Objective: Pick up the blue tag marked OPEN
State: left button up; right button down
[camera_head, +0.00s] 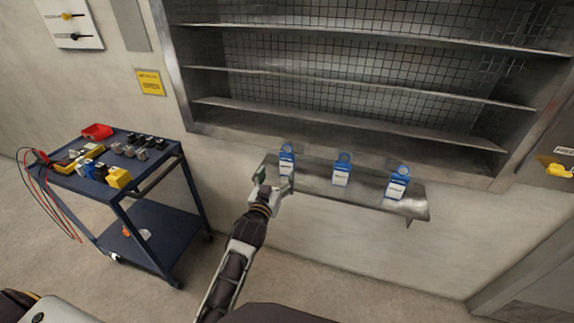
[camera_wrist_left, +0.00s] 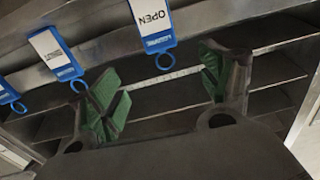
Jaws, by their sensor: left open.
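Three blue-and-white tags stand in a row along a narrow metal ledge (camera_head: 322,184). The tag marked OPEN (camera_wrist_left: 152,22) appears upside down in the left wrist view, beyond the gap between my fingers; it matches the leftmost tag (camera_head: 287,160) in the head view. My left gripper (camera_head: 276,181) is open and empty, just in front of that tag. Its green-padded fingers (camera_wrist_left: 165,88) stand apart and do not hold the tag. The middle tag (camera_head: 342,168) and the right tag (camera_head: 397,183) stand farther right; their print is too small to read. My right gripper is out of view.
Metal shelves with a mesh back (camera_head: 350,65) rise behind the ledge. A dark blue cart (camera_head: 140,201) at left carries a red tray (camera_head: 97,131), a yellow block (camera_head: 118,178) and several small parts, with cables hanging from its side. Floor between cart and ledge is clear.

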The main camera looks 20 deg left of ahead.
aim_at(286, 156)
pick_arm(q)
jog(key=shift+w, duration=3.95)
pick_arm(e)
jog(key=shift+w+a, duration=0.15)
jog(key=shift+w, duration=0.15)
pick_arm(q)
jog(key=shift+w, duration=0.15)
jog(key=shift+w+a+b, duration=0.15)
jog(key=shift+w+b, duration=0.2)
jog(key=shift+w, duration=2.1)
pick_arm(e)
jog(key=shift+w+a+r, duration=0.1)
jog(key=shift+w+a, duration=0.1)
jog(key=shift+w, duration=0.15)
pick_arm(q)
jog(key=c, duration=1)
jog(key=shift+c, duration=0.2)
